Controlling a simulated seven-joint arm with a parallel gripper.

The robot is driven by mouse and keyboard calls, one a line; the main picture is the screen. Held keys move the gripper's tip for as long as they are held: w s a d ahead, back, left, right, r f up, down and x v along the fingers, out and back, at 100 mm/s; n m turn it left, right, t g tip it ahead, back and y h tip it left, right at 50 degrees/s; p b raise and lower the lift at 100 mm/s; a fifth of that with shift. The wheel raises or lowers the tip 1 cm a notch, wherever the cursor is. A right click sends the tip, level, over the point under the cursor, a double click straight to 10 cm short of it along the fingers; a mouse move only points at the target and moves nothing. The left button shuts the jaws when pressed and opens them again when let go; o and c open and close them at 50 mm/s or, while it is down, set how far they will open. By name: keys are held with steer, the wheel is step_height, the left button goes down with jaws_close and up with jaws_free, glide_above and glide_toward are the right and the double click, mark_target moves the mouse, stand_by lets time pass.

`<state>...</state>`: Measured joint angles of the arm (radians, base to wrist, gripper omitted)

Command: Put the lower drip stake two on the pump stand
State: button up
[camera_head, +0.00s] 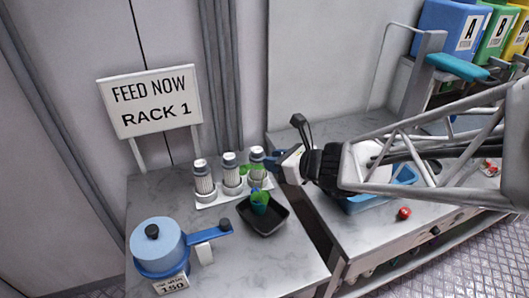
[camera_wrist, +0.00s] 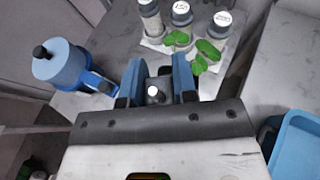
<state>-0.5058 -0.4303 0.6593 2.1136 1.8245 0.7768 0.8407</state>
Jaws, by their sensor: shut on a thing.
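My gripper (camera_head: 274,157) is over the left table, close to the right one of three capped canisters. In the wrist view its two blue fingers (camera_wrist: 159,76) are close around a small dark piece with a white round spot (camera_wrist: 154,92). The fingers hide much of this piece, and I cannot tell whether it is the drip stake. A blue pump-like pot (camera_head: 158,246) with a black knob, a side handle and a "150" label stands at the left; it also shows in the wrist view (camera_wrist: 66,67). I cannot identify the pump stand with certainty.
The canisters (camera_head: 230,172) stand on a white base. A black tray (camera_head: 265,221) with a green and blue piece (camera_head: 260,201) lies in front. A "FEED NOW RACK 1" sign (camera_head: 150,101) stands behind. A blue bin (camera_head: 360,204) and red berry (camera_head: 404,213) are right.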

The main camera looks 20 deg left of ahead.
steer(key=w+a+n+g, duration=0.1)
steer(key=w+a, duration=0.8)
steer(key=w, duration=0.1)
steer(key=n+g, duration=0.2)
glide_above(244, 161)
step_height(244, 161, down, 6)
step_height(244, 161, down, 5)
steer(key=shift+a+f, duration=0.1)
steer(key=shift+a, duration=0.05)
step_height(244, 161, down, 6)
steer(key=shift+f, duration=0.15)
steer(key=shift+f, duration=0.1)
steer(key=shift+f, duration=1.75)
steer(key=shift+f, duration=0.15)
